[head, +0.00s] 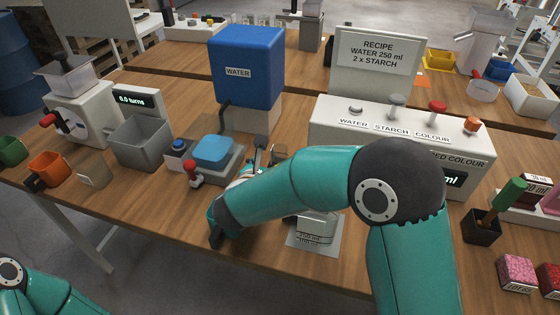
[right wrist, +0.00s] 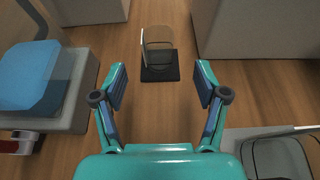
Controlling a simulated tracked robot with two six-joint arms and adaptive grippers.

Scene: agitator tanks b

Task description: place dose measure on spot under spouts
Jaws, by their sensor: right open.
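A small clear, open-topped vessel (right wrist: 157,38), which looks like the dose measure, stands upright on a dark square base (right wrist: 160,73) in the right wrist view. In the head view, part of it (head: 280,154) shows behind my right arm. My right gripper (right wrist: 160,84) is open and empty; the vessel is beyond its fingertips, between them and apart from them. In the head view that gripper (head: 262,158) is mostly hidden by its arm. The white dispenser (head: 330,117) has WATER, STARCH and COLOUR knobs; its spouts are hidden. My left gripper is out of view.
A grey plate (head: 297,240) with a pale, partly hidden container (head: 320,226) lies before the dispenser. The blue water tank (head: 246,65) stands behind. Bare wood lies between the fingers.

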